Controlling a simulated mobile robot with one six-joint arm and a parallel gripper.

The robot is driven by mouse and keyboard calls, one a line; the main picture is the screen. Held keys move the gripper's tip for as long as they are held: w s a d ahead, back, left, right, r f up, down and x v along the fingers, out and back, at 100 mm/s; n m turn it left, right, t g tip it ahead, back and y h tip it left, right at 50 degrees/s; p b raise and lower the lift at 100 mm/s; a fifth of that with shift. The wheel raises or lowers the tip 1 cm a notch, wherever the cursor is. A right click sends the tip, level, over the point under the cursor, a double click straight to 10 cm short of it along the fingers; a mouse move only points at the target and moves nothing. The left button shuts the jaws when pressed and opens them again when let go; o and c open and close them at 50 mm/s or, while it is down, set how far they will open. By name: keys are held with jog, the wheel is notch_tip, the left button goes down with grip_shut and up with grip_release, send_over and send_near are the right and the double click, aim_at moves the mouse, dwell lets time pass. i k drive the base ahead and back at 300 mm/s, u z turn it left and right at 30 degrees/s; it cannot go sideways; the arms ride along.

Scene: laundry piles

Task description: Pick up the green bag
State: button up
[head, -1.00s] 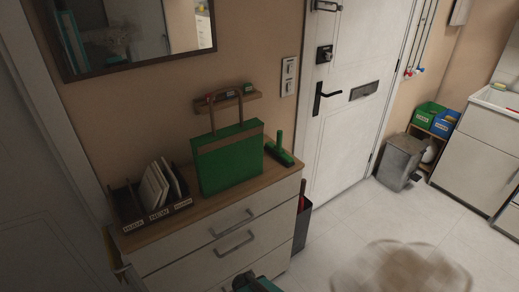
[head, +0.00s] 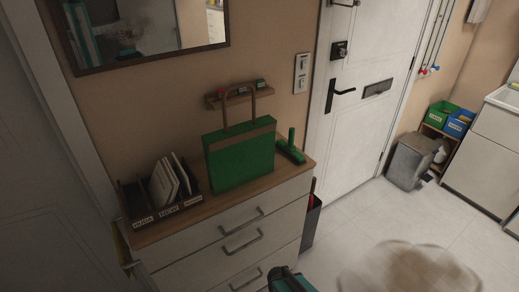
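The green bag (head: 240,158) stands upright on top of a white chest of drawers with a wooden top (head: 222,196). It has a brown band near its upper edge and a tall brown loop handle (head: 254,101) rising above it. A dark and teal piece, likely part of my arm, shows at the bottom edge of the head view, in front of the drawers and well below the bag. My gripper's fingers cannot be made out.
A dark letter rack (head: 166,207) stands left of the bag, a green brush (head: 291,150) close on its right. A small wall shelf (head: 240,95) is behind the handle. A blurred beige heap (head: 408,270) lies on the floor at the lower right. Tiled floor is open before the door.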

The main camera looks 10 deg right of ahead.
aim_at(236, 155)
jog(key=z, duration=0.3)
jog(key=k, duration=0.2)
jog(key=u, duration=2.6)
jog(key=i, duration=0.9)
jog(key=z, duration=0.05)
